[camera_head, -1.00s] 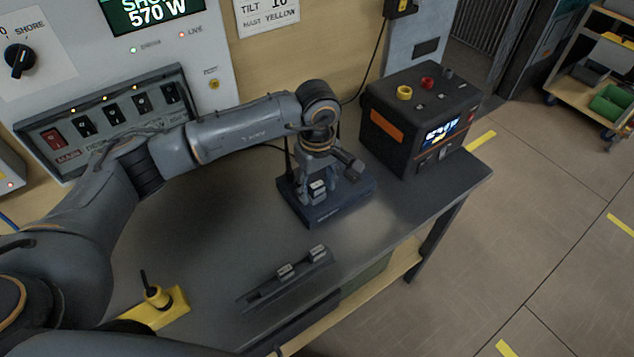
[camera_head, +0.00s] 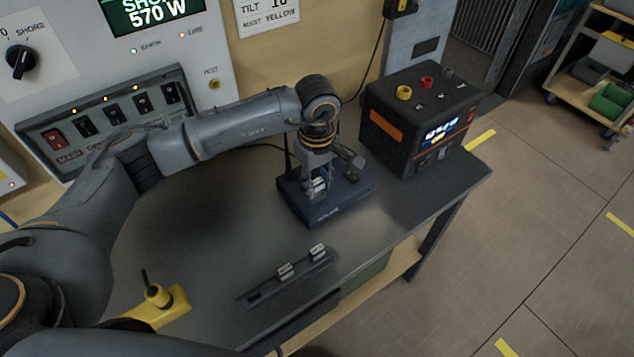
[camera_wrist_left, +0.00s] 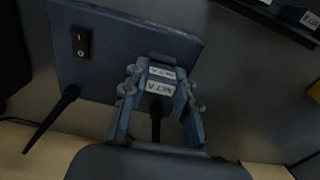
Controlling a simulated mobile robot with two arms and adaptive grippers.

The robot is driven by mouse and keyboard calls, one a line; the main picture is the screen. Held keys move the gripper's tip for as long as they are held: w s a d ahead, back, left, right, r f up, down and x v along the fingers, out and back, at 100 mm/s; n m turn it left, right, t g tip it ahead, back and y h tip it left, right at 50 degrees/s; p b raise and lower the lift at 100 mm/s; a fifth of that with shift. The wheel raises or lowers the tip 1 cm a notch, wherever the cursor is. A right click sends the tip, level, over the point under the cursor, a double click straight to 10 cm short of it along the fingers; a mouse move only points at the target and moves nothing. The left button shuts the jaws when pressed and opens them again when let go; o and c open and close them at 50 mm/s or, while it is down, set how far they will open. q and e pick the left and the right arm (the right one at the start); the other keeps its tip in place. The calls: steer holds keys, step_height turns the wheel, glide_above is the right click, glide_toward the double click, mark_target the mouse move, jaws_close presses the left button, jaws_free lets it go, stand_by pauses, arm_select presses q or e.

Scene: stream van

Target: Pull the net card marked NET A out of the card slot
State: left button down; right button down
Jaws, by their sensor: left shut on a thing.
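The dark blue router box (camera_head: 335,207) stands on the bench in the middle of the head view, and its power switch side shows in the left wrist view (camera_wrist_left: 115,60). My left gripper (camera_head: 318,186) reaches down over it. In the left wrist view the fingers of the left gripper (camera_wrist_left: 157,92) are shut on the NET A card (camera_wrist_left: 160,88), which has a white label. A second NET A label lies just beyond it. The card is at the box; whether it is still seated in the slot is hidden by the fingers. My right gripper is not in view.
A dark rail (camera_head: 300,278) near the bench's front edge holds two small labelled cards and has an empty opening at its left. A black power unit (camera_head: 405,135) stands right of the box. A yellow holder (camera_head: 172,308) is at front left. The bench between is clear.

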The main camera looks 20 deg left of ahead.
arm_select(q)
steer(key=shift+r+p, duration=0.4)
steer(key=shift+r, duration=0.6)
steer(key=shift+r+p, duration=0.35)
steer(key=shift+r, duration=1.15)
